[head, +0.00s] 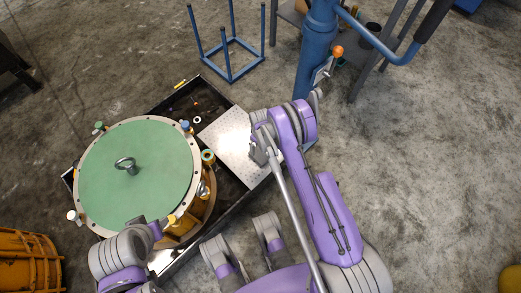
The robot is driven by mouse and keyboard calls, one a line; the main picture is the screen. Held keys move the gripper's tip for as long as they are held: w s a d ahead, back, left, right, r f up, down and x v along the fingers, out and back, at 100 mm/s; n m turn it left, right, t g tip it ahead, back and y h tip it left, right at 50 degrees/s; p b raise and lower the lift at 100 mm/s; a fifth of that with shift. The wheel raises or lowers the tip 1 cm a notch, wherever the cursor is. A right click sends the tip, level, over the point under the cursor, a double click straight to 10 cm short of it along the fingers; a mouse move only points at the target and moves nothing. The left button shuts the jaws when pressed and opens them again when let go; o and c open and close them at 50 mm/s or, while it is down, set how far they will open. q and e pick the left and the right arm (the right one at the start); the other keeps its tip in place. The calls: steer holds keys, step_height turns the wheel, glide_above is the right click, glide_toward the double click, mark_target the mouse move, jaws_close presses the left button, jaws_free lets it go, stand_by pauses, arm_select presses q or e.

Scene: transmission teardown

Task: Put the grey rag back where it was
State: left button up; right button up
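I cannot make out a grey rag in the head view. The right arm reaches up over the right side of the black tray (238,203). What looks like my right gripper (262,152) is at its end, by the edge of a perforated metal plate (228,137). Its fingers are too small and covered to tell open from shut. A long grey rod (292,206) runs from there down along the arm; I cannot tell whether it is gripped. The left arm shows at the bottom left, beside the green-topped round housing (140,190); no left fingers are visible.
The housing, with a ring bolt (126,166) on its top, fills the tray's left part. A blue post (315,55) stands beyond the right arm. A blue frame stand (231,58) is behind, an orange drum (28,262) lower left. The floor at right is mostly clear.

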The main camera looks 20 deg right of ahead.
steer(key=s+a+r+m+t, duration=0.1)
steer(key=s+a+r, duration=0.15)
steer(key=r, duration=1.25)
steer(key=s+a+r+m+t, duration=0.1)
steer(key=s+r, duration=0.2)
steer(key=r, duration=1.2)
steer(key=s+a+r+m+t, duration=0.1)
steer(key=s+r, duration=0.3)
steer(key=s, duration=0.6)
steer(key=s+a+r+t, duration=0.1)
steer(key=s+r, duration=0.4)
steer(key=s, duration=0.5)
steer(key=shift+s+a+r+m+t, duration=0.2)
steer(key=shift+m+t, duration=0.1)
steer(key=shift+m, duration=0.1)
